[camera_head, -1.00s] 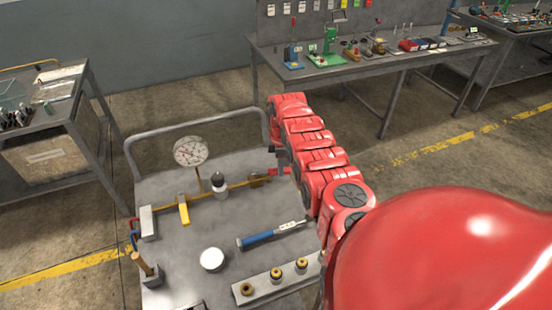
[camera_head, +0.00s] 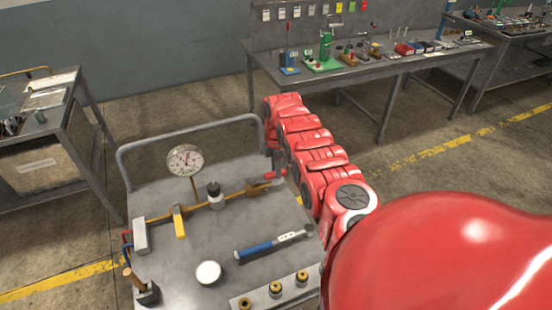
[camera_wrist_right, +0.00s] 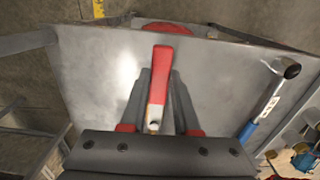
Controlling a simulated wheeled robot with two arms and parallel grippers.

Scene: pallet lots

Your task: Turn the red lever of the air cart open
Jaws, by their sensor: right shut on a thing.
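The red lever (camera_head: 268,177) sits on a brass valve (camera_head: 253,187) at the far right end of the brass pipe on the air cart (camera_head: 170,272). My right gripper (camera_head: 277,166) reaches down to it at the cart's far right edge. In the right wrist view the lever (camera_wrist_right: 161,75) points up the picture, between the grey fingers of my right gripper (camera_wrist_right: 157,103), which is shut on it. The fingers' grip is partly hidden by my arm in the head view. My left gripper is not in view.
The cart carries a pressure gauge (camera_head: 185,160), a yellow-handled valve (camera_head: 179,223), a white round piece (camera_head: 208,272), a blue-handled wrench (camera_head: 273,243) and a strip with brass fittings (camera_head: 275,290). A grey push rail (camera_head: 185,132) bounds its far side. Workbenches stand beyond.

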